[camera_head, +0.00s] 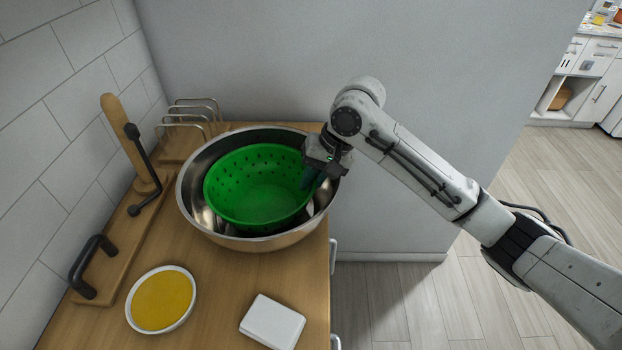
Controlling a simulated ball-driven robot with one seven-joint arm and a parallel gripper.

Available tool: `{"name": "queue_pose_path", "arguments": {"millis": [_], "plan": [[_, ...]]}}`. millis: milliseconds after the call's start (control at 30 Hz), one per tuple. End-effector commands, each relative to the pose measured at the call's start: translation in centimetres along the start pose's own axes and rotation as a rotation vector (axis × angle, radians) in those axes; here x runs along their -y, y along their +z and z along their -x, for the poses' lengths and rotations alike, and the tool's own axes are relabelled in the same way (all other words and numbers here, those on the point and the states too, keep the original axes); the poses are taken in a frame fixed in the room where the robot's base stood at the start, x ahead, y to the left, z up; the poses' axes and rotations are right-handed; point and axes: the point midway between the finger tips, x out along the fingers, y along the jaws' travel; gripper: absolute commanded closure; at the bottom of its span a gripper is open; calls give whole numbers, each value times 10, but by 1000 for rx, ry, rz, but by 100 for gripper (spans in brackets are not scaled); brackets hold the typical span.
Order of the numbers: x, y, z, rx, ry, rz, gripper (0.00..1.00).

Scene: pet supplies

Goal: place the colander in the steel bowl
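The green colander (262,195) is inside the rim of the large steel bowl (190,205), with its perforated wall facing up and outward. It looks slightly tilted, and I cannot tell whether its base touches the bowl's bottom. The bowl stands on the wooden counter. My gripper (310,180) is at the right edge of the colander, above the bowl's right side. One dark finger shows against the colander's inner wall at the rim. The other finger is hidden, so I cannot tell whether the grip is closed on the rim.
A white dish with yellow contents (161,299) and a white box (272,322) are in front of the bowl. A wooden board with a black handle (92,266) and a wire rack (190,120) are at left and behind. The counter's right edge is close to the bowl.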

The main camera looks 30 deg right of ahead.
Motion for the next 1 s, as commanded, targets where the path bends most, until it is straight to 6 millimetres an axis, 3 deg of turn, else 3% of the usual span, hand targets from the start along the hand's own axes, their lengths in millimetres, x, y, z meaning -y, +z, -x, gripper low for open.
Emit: {"name": "queue_pose_path", "arguments": {"millis": [333, 467, 1000], "plan": [[0, 0, 1, 0, 0, 1, 81], [1, 0, 11, -1, -1, 1, 81], [1, 0, 108, -1, -1, 1, 81]]}}
